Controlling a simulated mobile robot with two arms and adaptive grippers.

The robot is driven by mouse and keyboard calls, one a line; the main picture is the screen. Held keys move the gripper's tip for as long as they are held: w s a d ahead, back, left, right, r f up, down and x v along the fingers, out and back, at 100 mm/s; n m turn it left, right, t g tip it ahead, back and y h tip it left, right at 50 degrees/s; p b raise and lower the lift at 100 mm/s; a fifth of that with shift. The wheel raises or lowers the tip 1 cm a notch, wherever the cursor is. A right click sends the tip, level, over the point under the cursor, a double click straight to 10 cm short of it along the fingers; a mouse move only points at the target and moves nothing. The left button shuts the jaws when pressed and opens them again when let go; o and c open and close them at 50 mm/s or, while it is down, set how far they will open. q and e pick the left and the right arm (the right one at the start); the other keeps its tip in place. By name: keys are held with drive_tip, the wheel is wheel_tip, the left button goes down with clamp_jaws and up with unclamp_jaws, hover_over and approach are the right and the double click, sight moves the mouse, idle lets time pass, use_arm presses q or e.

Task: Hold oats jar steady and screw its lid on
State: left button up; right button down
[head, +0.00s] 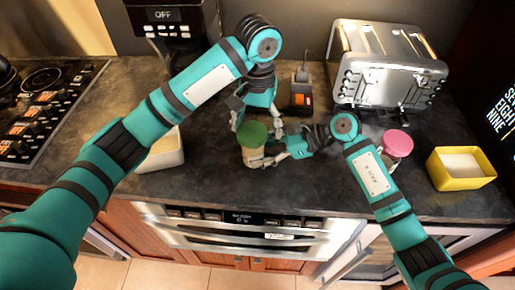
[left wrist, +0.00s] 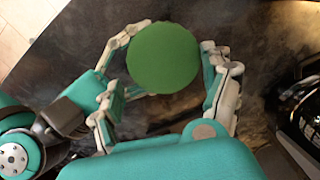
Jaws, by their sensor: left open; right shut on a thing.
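The oats jar (head: 252,159) stands upright on the dark counter near its front edge. Its round green lid (head: 252,134) sits on top of it; I cannot tell whether the threads are engaged. My right gripper (head: 270,153) is shut on the jar from the right side. My left gripper (head: 255,120) is above and just behind the jar, pointing down, with its fingers open. In the left wrist view the green lid (left wrist: 163,57) shows between the left gripper's spread fingers, and it hides the jar below.
A pink-lidded jar (head: 396,143) and a yellow container (head: 460,167) stand to the right. A toaster (head: 388,70) and an orange-and-black device (head: 302,95) are behind. A white container (head: 163,153) is at left, partly behind my left arm. A stove (head: 40,105) is far left.

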use_arm(q)
drive_tip(key=n, duration=0.7)
drive_tip(key=shift+n, duration=0.4)
drive_tip(key=shift+o, duration=0.6)
drive_tip(key=shift+d, duration=0.1)
drive_tip(key=shift+s, duration=0.15)
drive_tip(key=c, duration=1.2)
drive_tip(key=m, duration=0.4)
drive_tip(key=shift+f+m, duration=0.15)
drive_tip(key=shift+m, duration=0.25)
drive_tip(key=shift+c, duration=0.2)
drive_tip(key=m, duration=0.4)
drive_tip(key=shift+d, duration=0.1)
drive_tip(key=m, duration=0.4)
drive_tip(key=shift+m, duration=0.3)
drive_tip(key=shift+c, duration=0.4)
drive_tip(key=m, duration=0.2)
drive_tip(key=a+m, duration=0.1)
drive_tip(key=m, duration=0.1)
drive_tip(key=shift+w+m, duration=0.2)
drive_tip(key=shift+m, duration=0.2)
drive_tip(key=o, duration=1.2)
drive_tip(key=shift+d, duration=0.15)
drive_tip(key=shift+d, duration=0.1)
